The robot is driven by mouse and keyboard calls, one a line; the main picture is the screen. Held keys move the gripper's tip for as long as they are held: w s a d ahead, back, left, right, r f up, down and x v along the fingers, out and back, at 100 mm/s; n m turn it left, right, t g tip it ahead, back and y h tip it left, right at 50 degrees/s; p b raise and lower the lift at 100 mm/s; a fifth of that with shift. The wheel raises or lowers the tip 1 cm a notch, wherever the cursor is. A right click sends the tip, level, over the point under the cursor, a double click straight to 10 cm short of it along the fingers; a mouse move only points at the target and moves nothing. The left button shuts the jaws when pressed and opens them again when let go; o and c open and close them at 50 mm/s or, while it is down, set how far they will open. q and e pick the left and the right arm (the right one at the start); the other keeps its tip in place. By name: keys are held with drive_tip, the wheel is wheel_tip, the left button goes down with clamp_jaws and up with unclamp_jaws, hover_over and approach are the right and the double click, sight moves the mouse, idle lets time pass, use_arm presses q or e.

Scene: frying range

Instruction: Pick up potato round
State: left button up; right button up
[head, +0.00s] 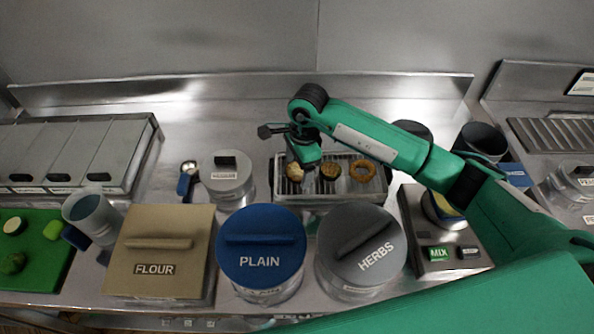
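A metal wire rack tray (348,198) stands in the middle of the counter with three pieces on it. A pale yellow piece (295,172), which looks like the potato round, lies at its left end. Beside it lie a dark-edged browned round (329,172) and a golden ring (362,171). My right gripper (287,146) hangs over the rack's left end, just behind and above the yellow piece, and partly covers the rack. Its fingertips are too small and overlapped to tell how far apart they are. I see nothing held in it. My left gripper is out of view.
Lidded tubs marked FLOUR (160,250), PLAIN (261,252) and HERBS (361,244) line the front edge. A green board (38,252) with vegetable pieces lies at left. A small lidded container (227,177) is left of the rack. A MIX unit (441,235) stands right.

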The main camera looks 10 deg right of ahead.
drive_tip(key=c, duration=0.6)
drive_tip(key=shift+r, duration=0.1)
drive_tip(key=shift+c, duration=0.2)
